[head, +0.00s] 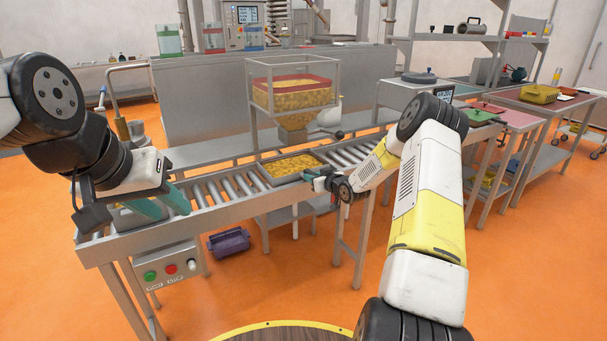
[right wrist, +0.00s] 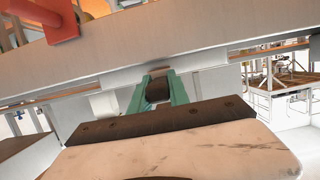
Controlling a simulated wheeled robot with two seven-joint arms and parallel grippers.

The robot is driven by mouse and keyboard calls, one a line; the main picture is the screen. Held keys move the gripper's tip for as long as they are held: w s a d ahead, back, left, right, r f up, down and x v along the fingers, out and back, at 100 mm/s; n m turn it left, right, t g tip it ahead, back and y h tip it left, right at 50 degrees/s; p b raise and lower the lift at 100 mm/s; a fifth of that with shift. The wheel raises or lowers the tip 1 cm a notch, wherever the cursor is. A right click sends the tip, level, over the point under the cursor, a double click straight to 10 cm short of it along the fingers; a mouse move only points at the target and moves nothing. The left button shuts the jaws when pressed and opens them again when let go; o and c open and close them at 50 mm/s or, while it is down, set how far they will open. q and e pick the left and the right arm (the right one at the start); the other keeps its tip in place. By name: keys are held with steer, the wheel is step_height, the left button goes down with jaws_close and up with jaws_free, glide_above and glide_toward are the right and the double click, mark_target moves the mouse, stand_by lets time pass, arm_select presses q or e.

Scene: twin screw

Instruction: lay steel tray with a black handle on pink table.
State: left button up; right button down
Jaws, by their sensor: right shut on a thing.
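The steel tray (head: 268,163) holds yellow pieces and sits on the roller conveyor under the hopper. Its black handle faces me and is mostly hidden by my right gripper (head: 318,178) in the head view. In the right wrist view, the green fingers of my right gripper (right wrist: 158,90) close on the dark handle (right wrist: 157,88) against a grey metal wall. My left gripper (head: 160,204) is over the left end of the conveyor, fingers apart and empty. The pink table (head: 517,121) stands at the right, well away from the tray.
The roller conveyor (head: 228,189) runs across the middle. A steel-framed hopper (head: 291,95) of yellow pieces stands above the tray. A purple crate (head: 229,242) is below the conveyor.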

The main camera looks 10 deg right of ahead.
steer(key=shift+r, duration=0.2)
steer(key=shift+r, duration=1.9)
